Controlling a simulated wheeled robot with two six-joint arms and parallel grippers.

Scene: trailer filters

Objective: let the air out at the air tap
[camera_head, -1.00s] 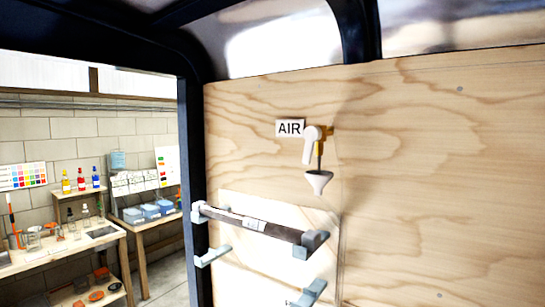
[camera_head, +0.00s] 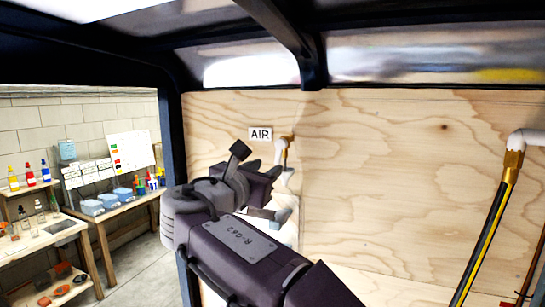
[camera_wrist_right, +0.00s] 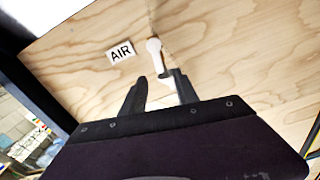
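The air tap (camera_head: 284,148) is on the plywood wall beside the white AIR label (camera_head: 260,134). It has a brass body and a white lever, which hangs down in the wrist view (camera_wrist_right: 154,55). My right gripper (camera_head: 258,166) is raised in front of the wall, just below and left of the tap. In the right wrist view the two dark fingers (camera_wrist_right: 160,77) stand apart with a gap between them. The lever's lower end shows near the right finger; I cannot tell whether they touch. The funnel below is partly hidden by the fingers. My left gripper is out of view.
My right arm hides most of the rack (camera_head: 262,213) under the tap. A white pipe with a brass fitting (camera_head: 512,160) and a black-yellow hose (camera_head: 487,240) are at the right. The dark frame post (camera_head: 172,130) stands at the left, with workbenches beyond. The wall's middle right is clear.

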